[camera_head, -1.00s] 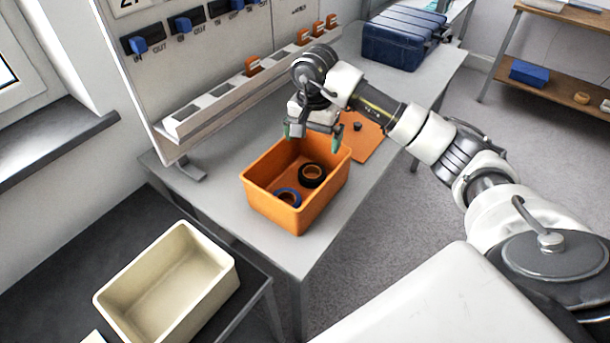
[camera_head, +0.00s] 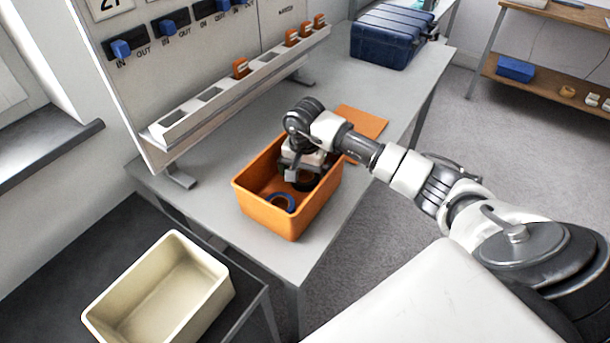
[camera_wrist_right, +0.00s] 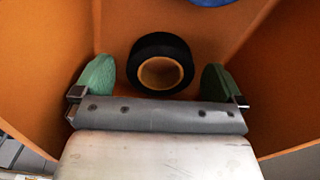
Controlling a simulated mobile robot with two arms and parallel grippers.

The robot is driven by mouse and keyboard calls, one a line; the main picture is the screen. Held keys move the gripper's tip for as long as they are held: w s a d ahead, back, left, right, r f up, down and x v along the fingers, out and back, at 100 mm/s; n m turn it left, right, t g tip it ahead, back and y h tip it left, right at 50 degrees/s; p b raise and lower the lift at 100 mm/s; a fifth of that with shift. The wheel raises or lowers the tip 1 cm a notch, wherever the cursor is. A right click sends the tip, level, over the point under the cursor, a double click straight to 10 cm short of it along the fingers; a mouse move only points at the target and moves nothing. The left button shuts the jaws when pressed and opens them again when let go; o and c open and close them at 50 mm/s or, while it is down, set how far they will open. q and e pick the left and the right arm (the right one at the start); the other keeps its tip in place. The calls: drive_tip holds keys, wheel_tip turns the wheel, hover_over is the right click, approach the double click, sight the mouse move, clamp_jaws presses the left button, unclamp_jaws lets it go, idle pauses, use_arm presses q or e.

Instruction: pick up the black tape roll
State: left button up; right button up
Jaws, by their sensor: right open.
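The black tape roll (camera_wrist_right: 160,63) lies in the orange bin (camera_head: 265,212), its hole showing orange in the right wrist view. In the head view the roll (camera_head: 305,184) is mostly hidden under my right gripper (camera_head: 302,180). In the right wrist view my right gripper (camera_wrist_right: 157,80) is open, with one green fingertip on each side of the roll and a gap between each fingertip and the roll. A blue tape roll (camera_head: 281,203) lies in the same bin, towards its near side. Its edge (camera_wrist_right: 212,1) shows at the top of the wrist view. My left gripper is out of view.
The bin walls stand close around my right gripper. A rack panel (camera_head: 215,90) with blue and orange parts stands behind the bin. An empty cream bin (camera_head: 210,300) is at lower left. A dark blue case (camera_head: 388,38) is at the back.

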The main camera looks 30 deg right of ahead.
drive_tip(key=shift+f, duration=0.7)
drive_tip(key=c, duration=0.9)
